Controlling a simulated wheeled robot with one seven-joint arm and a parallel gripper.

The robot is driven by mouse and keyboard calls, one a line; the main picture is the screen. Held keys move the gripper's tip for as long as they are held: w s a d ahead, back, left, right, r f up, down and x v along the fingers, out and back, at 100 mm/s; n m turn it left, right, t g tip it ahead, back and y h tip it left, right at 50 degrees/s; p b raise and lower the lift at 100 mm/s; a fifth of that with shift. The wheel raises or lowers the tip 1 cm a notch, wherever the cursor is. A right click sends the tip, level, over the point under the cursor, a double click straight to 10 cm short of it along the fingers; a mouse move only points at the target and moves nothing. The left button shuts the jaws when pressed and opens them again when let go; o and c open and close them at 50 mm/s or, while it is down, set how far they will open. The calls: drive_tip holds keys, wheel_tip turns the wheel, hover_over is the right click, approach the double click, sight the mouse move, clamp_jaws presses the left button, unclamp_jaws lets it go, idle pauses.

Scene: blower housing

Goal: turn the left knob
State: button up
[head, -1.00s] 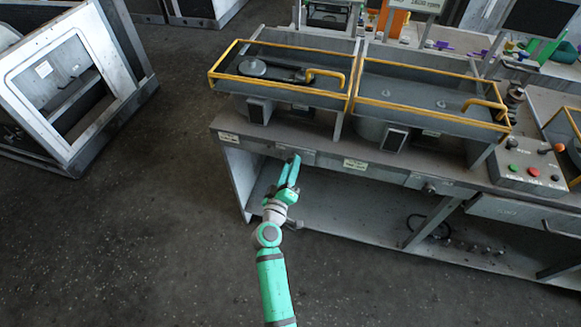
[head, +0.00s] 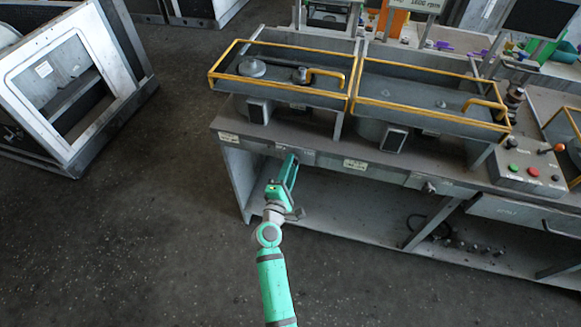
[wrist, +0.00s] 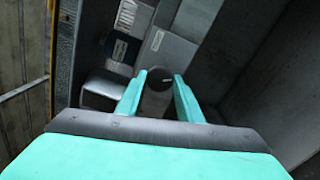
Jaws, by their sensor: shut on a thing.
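My gripper (head: 291,160) is at the front edge of the bench, below the left yellow-railed tray. In the wrist view the two green fingers (wrist: 158,98) are shut on a dark round knob (wrist: 159,75) with a pale mark on its face. In the head view my gripper hides this left knob. A second knob (head: 428,187) sticks out of the bench front farther right, apart from my gripper.
The bench (head: 320,152) has an open lower shelf (head: 345,212) under its front edge. A control box (head: 527,172) with red and green buttons stands at the right. A metal frame (head: 75,85) stands at the left. The floor between is clear.

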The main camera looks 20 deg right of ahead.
drive_tip(key=shift+a+n, duration=0.2)
drive_tip(key=shift+n, duration=0.8)
drive_tip(key=o, duration=1.1)
drive_tip(key=shift+d, duration=0.1)
drive_tip(key=shift+c, duration=0.2)
drive_tip(key=v, duration=1)
drive_tip(key=shift+s+a, duration=0.3)
drive_tip(key=shift+a, duration=0.05)
